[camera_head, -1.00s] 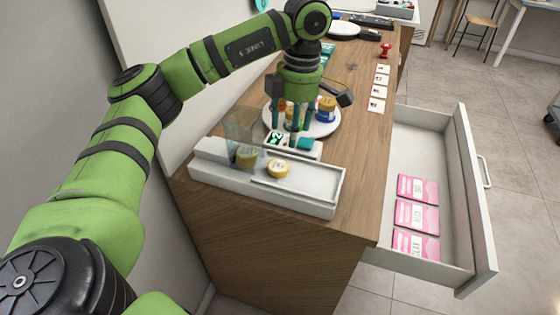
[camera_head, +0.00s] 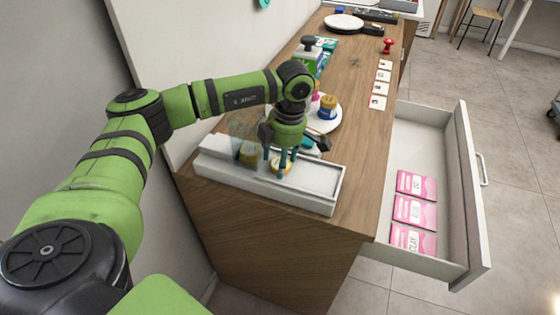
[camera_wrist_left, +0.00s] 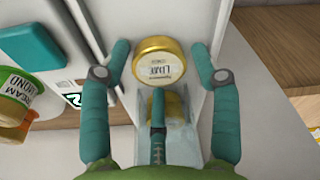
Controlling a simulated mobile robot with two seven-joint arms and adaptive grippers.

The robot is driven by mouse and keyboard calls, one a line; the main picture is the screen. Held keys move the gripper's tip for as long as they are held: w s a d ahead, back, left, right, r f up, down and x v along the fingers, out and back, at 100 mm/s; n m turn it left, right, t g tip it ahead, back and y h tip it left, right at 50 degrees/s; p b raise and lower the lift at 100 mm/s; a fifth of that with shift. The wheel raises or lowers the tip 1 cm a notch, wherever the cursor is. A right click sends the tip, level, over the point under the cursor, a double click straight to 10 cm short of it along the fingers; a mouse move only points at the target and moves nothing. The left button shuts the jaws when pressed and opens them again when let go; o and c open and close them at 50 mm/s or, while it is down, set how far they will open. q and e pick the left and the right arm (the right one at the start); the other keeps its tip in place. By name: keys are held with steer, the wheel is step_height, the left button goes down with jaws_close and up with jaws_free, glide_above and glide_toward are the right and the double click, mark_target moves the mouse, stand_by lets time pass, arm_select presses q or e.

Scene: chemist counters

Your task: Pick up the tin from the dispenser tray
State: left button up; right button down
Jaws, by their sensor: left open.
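The tin (camera_wrist_left: 159,61) is round and gold-rimmed with a cream label reading "LIME" in the left wrist view. It lies in the white dispenser tray (camera_head: 318,179); in the head view the tin (camera_head: 281,167) shows under my fingers. My left gripper (camera_head: 281,160) points down over it from above. In the left wrist view the teal fingers of my left gripper (camera_wrist_left: 163,75) are spread around the tin, and I cannot tell whether any touches it. A second gold tin (camera_head: 249,153) sits in the clear dispenser chute to the left. My right gripper is not in view.
A round white turntable (camera_head: 334,122) with jars, including a blue one (camera_head: 327,107), stands just behind the tray. An open white drawer (camera_head: 424,156) holds several pink packets. White cards (camera_head: 381,88) lie along the counter's right edge. The wall is close on the left.

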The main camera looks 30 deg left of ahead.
arm_select(q)
steer(key=shift+f, duration=0.1)
steer(key=c, duration=0.8)
steer(key=shift+c, duration=0.2)
